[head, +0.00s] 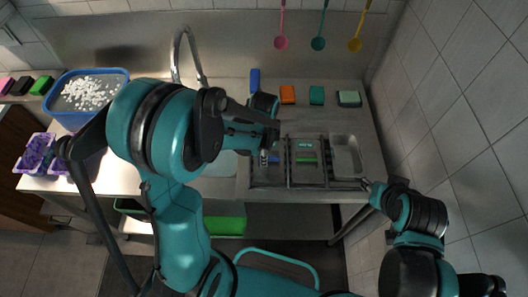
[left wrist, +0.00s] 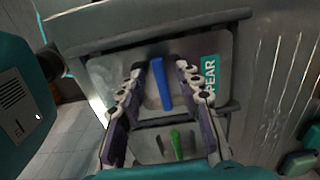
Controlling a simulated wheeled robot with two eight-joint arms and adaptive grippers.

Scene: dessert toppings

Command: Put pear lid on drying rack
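The pear lid (left wrist: 137,83) is a flat metal plate with a blue handle (left wrist: 158,84) and a teal PEAR label (left wrist: 210,76). It lies on the left of the row of counter containers, and my arm partly covers it in the head view. My left gripper (left wrist: 160,80) is open over it, one finger on each side of the blue handle with gaps visible; it also shows in the head view (head: 268,158). My right gripper (head: 368,184) is empty near the counter's front right corner; its finger opening is too small to judge. I cannot identify a drying rack.
A green-handled lid (head: 306,160) lies beside the pear lid, with an open metal container (head: 346,150) to its right. Coloured blocks (head: 317,96) line the counter's back. A blue basin of white pieces (head: 91,76) and purple containers (head: 38,152) are at left. Ladles (head: 318,43) hang behind.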

